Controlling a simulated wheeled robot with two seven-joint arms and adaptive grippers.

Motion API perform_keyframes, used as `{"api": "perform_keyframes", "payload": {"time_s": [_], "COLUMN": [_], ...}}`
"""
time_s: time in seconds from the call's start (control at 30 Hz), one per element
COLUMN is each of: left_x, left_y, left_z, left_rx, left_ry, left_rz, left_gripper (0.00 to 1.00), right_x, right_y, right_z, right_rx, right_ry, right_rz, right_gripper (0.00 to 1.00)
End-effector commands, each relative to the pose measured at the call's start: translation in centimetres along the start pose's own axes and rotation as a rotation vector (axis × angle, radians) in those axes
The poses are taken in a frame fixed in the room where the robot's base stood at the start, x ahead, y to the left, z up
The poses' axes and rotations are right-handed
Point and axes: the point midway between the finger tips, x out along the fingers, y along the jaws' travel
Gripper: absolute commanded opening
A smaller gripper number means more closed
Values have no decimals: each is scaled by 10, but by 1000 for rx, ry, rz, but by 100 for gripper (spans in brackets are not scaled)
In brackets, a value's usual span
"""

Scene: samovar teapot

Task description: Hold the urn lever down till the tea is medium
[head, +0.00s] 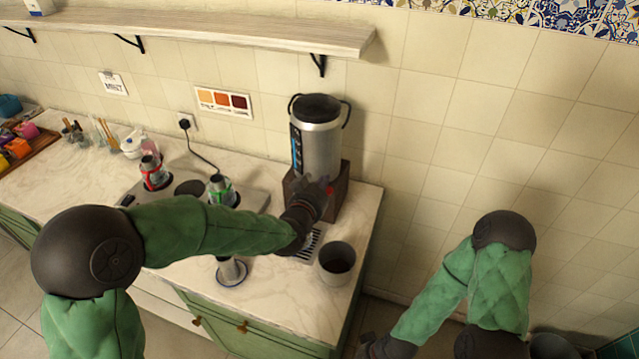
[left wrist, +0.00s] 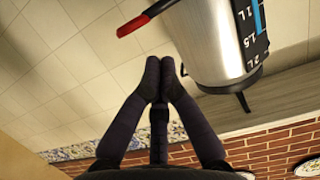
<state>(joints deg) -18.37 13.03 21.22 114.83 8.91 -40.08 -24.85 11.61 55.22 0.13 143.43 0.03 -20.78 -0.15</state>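The steel urn (head: 316,140) stands upright on a dark brown base (head: 345,190) at the counter's right end. My left gripper (head: 320,190) is in front of the urn at the lever. Its fingertips (left wrist: 160,70) are together with nothing between them; I cannot tell whether they touch the lever. The spout and any tea stream are hidden by my gripper. My right gripper (head: 376,346) is low at the bottom edge, partly cut off.
A slotted drip tray (head: 311,246) lies below the urn, beside a grey bin (head: 337,262). A saucer (head: 232,281) bears a glass (head: 231,266) under my left arm. A hob (head: 188,186) holds small pots. A three-shade colour card (head: 222,102) hangs on the wall.

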Motion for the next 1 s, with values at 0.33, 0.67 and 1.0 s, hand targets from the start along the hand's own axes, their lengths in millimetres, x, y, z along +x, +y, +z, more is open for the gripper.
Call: {"api": "perform_keyframes", "payload": {"time_s": [0.33, 0.67, 1.0], "left_x": [5, 5, 10], "left_y": [-1, 0, 7], "left_z": [19, 19, 39], "left_rx": [0, 9, 241], "left_ry": [2, 3, 2], "left_rz": [-1, -3, -60], "left_gripper": [0, 0, 0], "right_x": [6, 6, 8], "right_y": [2, 2, 3], "right_z": [0, 0, 0], "right_rx": [0, 0, 0], "right_ry": [0, 0, 0], "right_rz": [0, 0, 0], "right_gripper": [0, 0, 0]}}
